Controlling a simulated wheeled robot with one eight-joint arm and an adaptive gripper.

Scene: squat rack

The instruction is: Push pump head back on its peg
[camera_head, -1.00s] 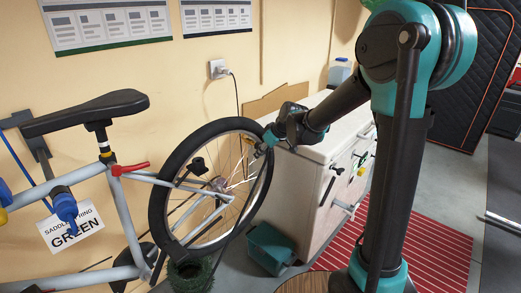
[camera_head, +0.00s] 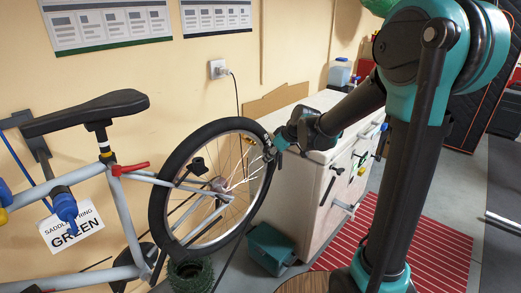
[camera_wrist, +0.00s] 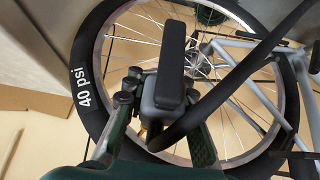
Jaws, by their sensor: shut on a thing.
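A pump head with a black lever-like top (camera_wrist: 176,68) and a grey body is held between the fingers of my gripper (camera_wrist: 165,100) in the wrist view. A black hose (camera_wrist: 235,82) curves away from it to the upper right. In the head view, my gripper (camera_head: 271,150) is at the right edge of the upright bicycle wheel (camera_head: 160,190). The pump head is too small to make out clearly there. In the wrist view, the wheel with "40 psi" on its tyre (camera_wrist: 82,78) lies behind the pump head. I cannot make out the peg in either view.
A white cabinet (camera_head: 300,185) with several handles and tools on its front stands right of the wheel. A green bin (camera_head: 270,250) is on the floor before it, beside a red striped mat (camera_head: 430,245). The bicycle saddle (camera_head: 85,112) is at left.

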